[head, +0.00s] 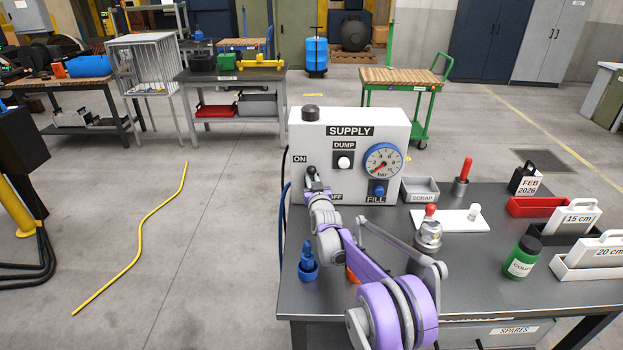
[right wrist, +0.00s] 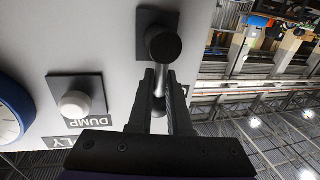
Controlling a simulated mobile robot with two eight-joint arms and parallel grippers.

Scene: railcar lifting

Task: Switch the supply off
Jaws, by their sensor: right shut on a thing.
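The supply box (head: 400,125) is a pale cabinet labelled SUPPLY on the near workbench. Its switch lever (right wrist: 158,70) has a dark round hub and a metal shaft. ON is printed at the upper left of the lever and OFF, partly hidden by my arm, below it. My right gripper (head: 312,176) is at the lever on the box's front. In the right wrist view my right gripper (right wrist: 160,98) is shut on the lever's outer end. I cannot tell the lever's exact angle. My left gripper is out of view.
A white DUMP button (head: 344,162), a pressure gauge (head: 383,160) and a blue FILL knob (head: 379,191) sit right of the lever. A scrap tray (head: 421,190), a green bottle (head: 522,259) and a blue item (head: 307,264) stand on the bench. The floor at left is mostly clear.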

